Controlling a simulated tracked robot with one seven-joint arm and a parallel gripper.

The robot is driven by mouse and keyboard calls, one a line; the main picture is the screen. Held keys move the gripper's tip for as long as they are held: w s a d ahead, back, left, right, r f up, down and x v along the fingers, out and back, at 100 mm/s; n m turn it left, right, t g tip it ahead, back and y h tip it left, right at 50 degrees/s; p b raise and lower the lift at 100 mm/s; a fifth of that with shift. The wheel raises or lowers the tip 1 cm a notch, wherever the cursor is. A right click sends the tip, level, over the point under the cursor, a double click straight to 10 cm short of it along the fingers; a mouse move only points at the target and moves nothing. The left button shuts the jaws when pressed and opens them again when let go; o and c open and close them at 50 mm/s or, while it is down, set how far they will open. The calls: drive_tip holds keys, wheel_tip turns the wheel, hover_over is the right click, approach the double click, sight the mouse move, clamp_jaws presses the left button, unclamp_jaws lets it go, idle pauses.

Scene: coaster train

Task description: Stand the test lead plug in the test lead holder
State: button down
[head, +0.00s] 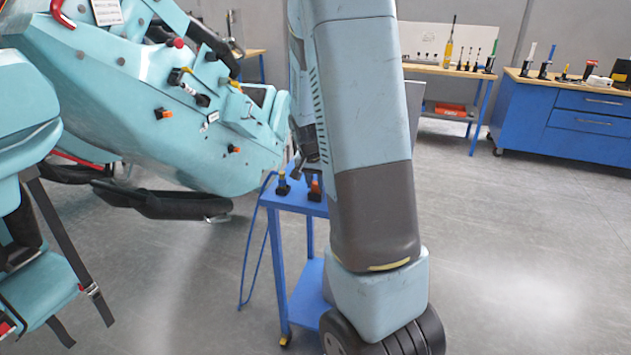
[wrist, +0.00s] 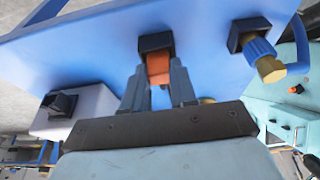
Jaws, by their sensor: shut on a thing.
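In the wrist view my gripper (wrist: 160,72) is shut on an orange plug (wrist: 158,68). The plug's end meets a black holder (wrist: 155,43) on the blue cart top; how deep it sits cannot be told. In the head view the orange plug (head: 315,184) shows at the black holder (head: 314,196), and my arm hides much of the gripper. A blue and brass plug (wrist: 268,62) with a blue lead (wrist: 294,66) stands in another black holder (wrist: 246,30). It also shows in the head view (head: 282,177). I cannot tell for sure which plug is the test lead plug.
A white box with a black socket (wrist: 62,104) is on the cart at left in the wrist view. The blue cart (head: 277,240) stands beside the teal train car (head: 120,100), with the lead hanging at its left. Benches with tools (head: 560,110) are behind; the right floor is clear.

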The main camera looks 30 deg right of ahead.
drive_tip(key=shift+f, duration=0.15)
drive_tip(key=c, duration=0.8)
unclamp_jaws()
drive_tip(key=v, duration=1.3)
drive_tip(key=shift+s+r, duration=0.1)
drive_tip(key=shift+r, duration=0.3)
drive_tip(key=shift+a, duration=0.1)
drive_tip(key=s+a+r+n+t+y, duration=0.1)
drive_tip(key=s+a+r+n, duration=0.2)
drive_tip(key=s+a, duration=0.2)
drive_tip(key=s+a+r+n+t, duration=0.1)
drive_tip(key=s+a+r+n, duration=0.2)
drive_tip(key=s, duration=0.7)
drive_tip(key=s+a+r+n+t+y, duration=0.1)
drive_tip(key=s+a+r+n, duration=0.2)
drive_tip(key=s+a, duration=0.4)
drive_tip(key=shift+s+a+r+n+y, duration=0.1)
drive_tip(key=shift+s+r+n+y, duration=0.25)
drive_tip(key=shift+r, duration=0.2)
